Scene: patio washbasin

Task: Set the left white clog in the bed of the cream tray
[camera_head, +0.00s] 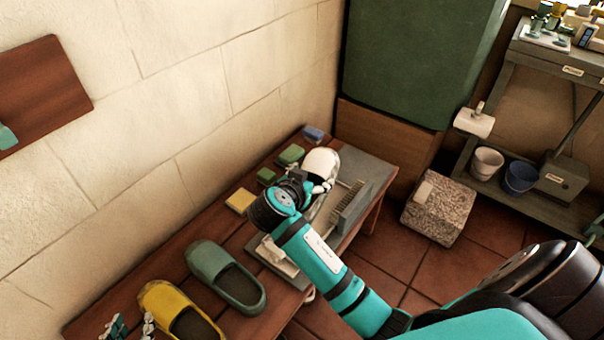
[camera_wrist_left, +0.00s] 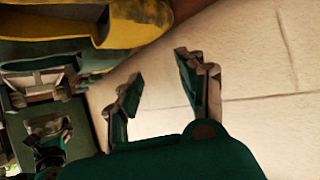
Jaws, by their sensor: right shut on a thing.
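A white clog (camera_head: 320,163), its rounded end showing, is at the far part of the wooden bench, above a grey surface. My right gripper (camera_head: 323,187) is shut on it; my wrist hides much of the clog and of what lies beneath. I cannot pick out a cream tray with certainty; a pale piece (camera_head: 277,256) shows beside my right forearm, mostly hidden. My left gripper (camera_head: 131,327) is at the bottom left edge, beside the yellow clog (camera_head: 166,297). Its fingers are apart and empty in the left wrist view (camera_wrist_left: 158,88), where the yellow clog (camera_wrist_left: 135,25) also shows.
A green clog (camera_head: 210,262) stands on the bench (camera_head: 200,233). A yellow sponge (camera_head: 240,201), green blocks (camera_head: 290,155) and a blue block (camera_head: 314,134) line the wall side. A grey brush (camera_head: 350,206) is right of my right gripper. A green cabinet (camera_head: 420,60) stands behind.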

